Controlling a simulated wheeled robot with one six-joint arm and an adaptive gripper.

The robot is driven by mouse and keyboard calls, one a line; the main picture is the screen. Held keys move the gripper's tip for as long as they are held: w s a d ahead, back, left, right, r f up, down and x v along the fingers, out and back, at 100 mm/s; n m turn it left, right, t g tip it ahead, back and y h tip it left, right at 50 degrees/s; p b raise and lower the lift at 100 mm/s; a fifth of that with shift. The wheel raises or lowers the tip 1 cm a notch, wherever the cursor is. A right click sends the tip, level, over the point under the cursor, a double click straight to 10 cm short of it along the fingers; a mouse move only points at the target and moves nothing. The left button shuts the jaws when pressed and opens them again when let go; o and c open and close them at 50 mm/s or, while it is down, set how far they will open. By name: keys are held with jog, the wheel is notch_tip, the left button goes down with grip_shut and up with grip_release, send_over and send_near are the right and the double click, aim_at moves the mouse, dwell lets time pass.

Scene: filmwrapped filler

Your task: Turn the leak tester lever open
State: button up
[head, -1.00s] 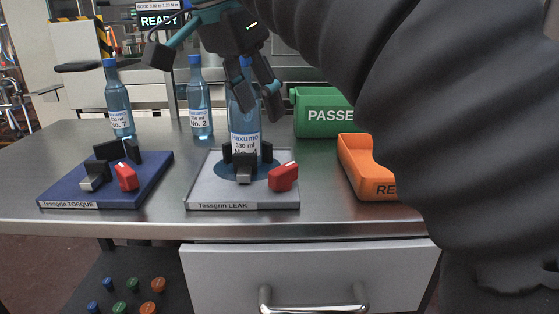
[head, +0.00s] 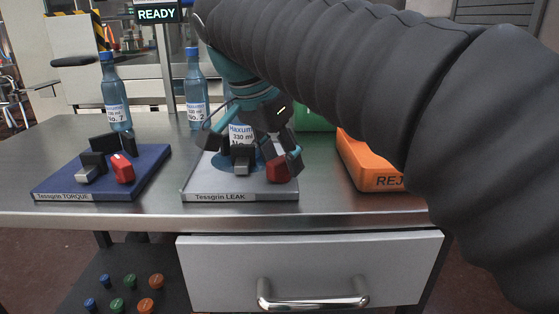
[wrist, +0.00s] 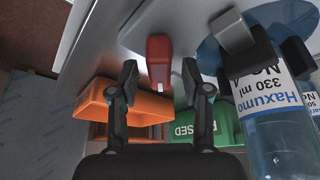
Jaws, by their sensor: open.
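The leak tester is a light grey plate (head: 215,187) labelled "Tessgrin LEAK" on the bench. Its red lever (head: 278,172) sits at the plate's right side, partly covered by my gripper in the head view. A blue bottle labelled Haxumo (head: 240,132) stands in the tester's black clamp, its upper part hidden by my arm. In the wrist view my gripper (wrist: 160,82) is open and empty, pointing at the red lever (wrist: 159,52). The lever appears in line with the gap between the fingers; I cannot tell whether they touch it. The bottle (wrist: 275,120) is right of the fingers there.
The blue torque tester (head: 62,187) with its own red lever stands left. Two more bottles (head: 196,88) stand behind. An orange reject bin (head: 365,165) is right, and a green passed bin (head: 314,116) lies behind my arm. A drawer with a handle (head: 312,298) is below the bench.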

jog(key=shift+d+f, duration=0.1)
jog(key=shift+f, duration=0.2)
grip_shut()
